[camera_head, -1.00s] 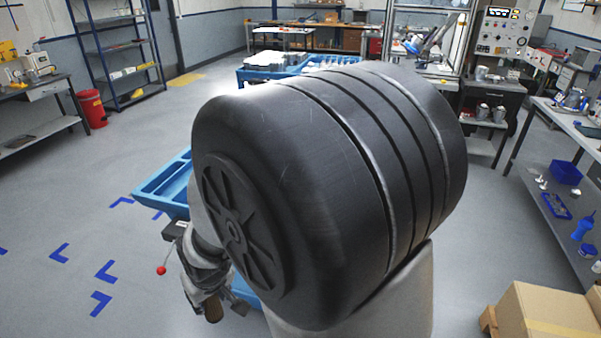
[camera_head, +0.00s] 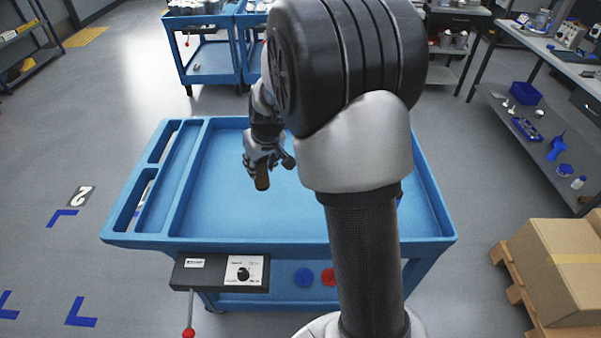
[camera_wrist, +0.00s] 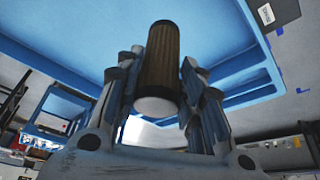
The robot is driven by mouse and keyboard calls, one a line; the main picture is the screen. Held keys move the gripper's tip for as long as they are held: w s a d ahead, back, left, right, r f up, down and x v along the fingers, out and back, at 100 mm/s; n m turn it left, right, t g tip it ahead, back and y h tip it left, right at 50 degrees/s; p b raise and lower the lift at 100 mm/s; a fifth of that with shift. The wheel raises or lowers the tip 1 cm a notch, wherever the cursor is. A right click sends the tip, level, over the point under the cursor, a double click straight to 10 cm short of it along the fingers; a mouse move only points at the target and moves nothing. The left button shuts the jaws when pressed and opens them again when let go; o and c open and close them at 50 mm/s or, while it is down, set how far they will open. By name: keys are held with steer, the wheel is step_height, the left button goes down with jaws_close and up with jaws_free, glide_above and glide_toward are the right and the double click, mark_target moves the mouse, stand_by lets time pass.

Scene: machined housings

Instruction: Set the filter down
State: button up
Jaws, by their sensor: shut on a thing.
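The filter is a brown cylinder with a pale end. In the wrist view the filter (camera_wrist: 161,65) stands out between the two fingers of my gripper (camera_wrist: 158,90), which is shut on it. In the head view the filter (camera_head: 262,177) hangs below my gripper (camera_head: 266,160), over the left-middle part of the blue cart's tray (camera_head: 215,215). The filter looks held above the tray floor; the exact gap is hard to tell. My arm hides the right part of the tray.
The tray has raised rims and narrow side compartments (camera_head: 150,190) on its left. A black control box (camera_head: 220,272) with a red-knobbed lever is at its front. Cardboard boxes (camera_head: 560,265) stand at the right. Other blue carts (camera_head: 210,60) stand behind. The visible tray floor is clear.

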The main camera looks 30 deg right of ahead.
steer(key=w+d+f, duration=0.1)
steer(key=w+d, duration=0.1)
steer(key=d, duration=0.3)
step_height(320, 180, down, 19)
steer(key=b, duration=0.7)
steer(key=shift+w, duration=0.25)
steer(key=shift+a+f, duration=0.1)
steer(key=shift+f, duration=0.05)
steer(key=shift+f+b, duration=0.15)
steer(key=shift+b, duration=0.3)
steer(key=o, duration=1.1)
steer(key=shift+r, duration=0.2)
